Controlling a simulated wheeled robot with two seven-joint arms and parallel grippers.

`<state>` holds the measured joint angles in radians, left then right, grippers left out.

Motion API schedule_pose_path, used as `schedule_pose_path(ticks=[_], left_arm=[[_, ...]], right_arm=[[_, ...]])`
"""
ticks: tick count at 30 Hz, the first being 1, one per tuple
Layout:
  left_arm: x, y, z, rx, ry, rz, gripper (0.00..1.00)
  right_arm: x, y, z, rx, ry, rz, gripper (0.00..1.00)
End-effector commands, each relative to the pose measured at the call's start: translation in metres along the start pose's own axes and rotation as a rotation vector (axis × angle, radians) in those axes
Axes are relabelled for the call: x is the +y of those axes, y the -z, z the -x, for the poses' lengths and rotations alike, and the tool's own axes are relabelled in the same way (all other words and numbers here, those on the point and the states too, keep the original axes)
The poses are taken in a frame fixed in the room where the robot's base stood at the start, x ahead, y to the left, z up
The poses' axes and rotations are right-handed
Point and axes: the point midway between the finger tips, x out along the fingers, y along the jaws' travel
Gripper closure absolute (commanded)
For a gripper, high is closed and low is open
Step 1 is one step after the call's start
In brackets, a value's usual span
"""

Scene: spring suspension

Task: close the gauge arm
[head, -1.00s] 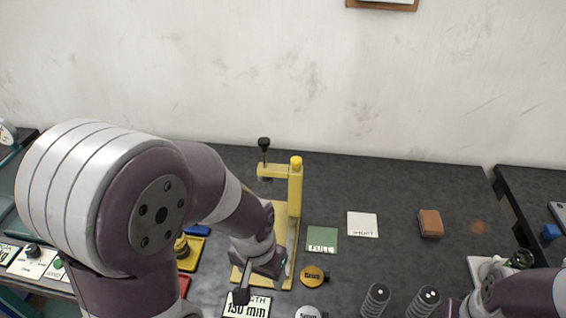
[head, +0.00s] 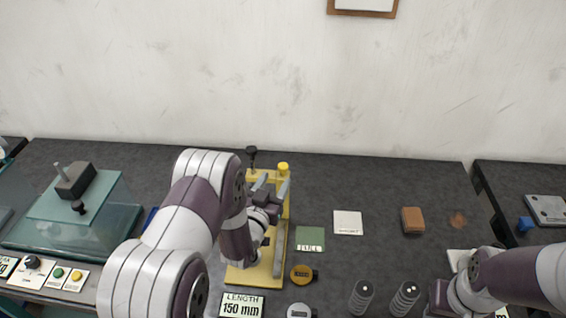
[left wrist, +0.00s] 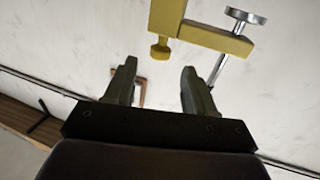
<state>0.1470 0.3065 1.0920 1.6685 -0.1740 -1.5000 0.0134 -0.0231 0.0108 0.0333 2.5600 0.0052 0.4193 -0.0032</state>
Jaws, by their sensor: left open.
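The yellow gauge stand (head: 236,275) stands on the dark bench, with a yellow-capped post (head: 283,168) and a black-knobbed screw (head: 251,152) at the top. Its yellow gauge arm (head: 265,173) is partly hidden behind my fingers; its exact angle is unclear. My left gripper (head: 270,187) is open just in front of the stand's upper part. In the left wrist view the yellow bar (left wrist: 215,38) with its screw lies beyond the open fingertips (left wrist: 158,78), and nothing is between them. My right arm shows at lower right, but its jaws are not visible.
A green card (head: 310,238), a white card (head: 348,222) and a brown block (head: 413,220) lie right of the stand. An orange gauge puck (head: 302,274), two springs and a length display (head: 241,305) are in front. A glass-topped fixture (head: 80,215) stands left.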

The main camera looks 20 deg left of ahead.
Motion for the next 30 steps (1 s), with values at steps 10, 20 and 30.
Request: schedule_pose_path(ticks=[10,20,30], left_arm=[[0.000,0.001,-0.064,-0.002,0.000,-0.001,0.45],[0.000,0.000,-0.071,-0.002,0.001,0.000,0.45],[0.000,0.000,-0.070,-0.003,0.001,0.000,1.00]], right_arm=[[0.000,0.002,0.019,0.000,0.000,0.000,0.70],[0.000,0.002,0.019,0.000,0.000,0.000,0.70],[0.000,0.002,0.019,0.000,0.000,0.000,0.70]])
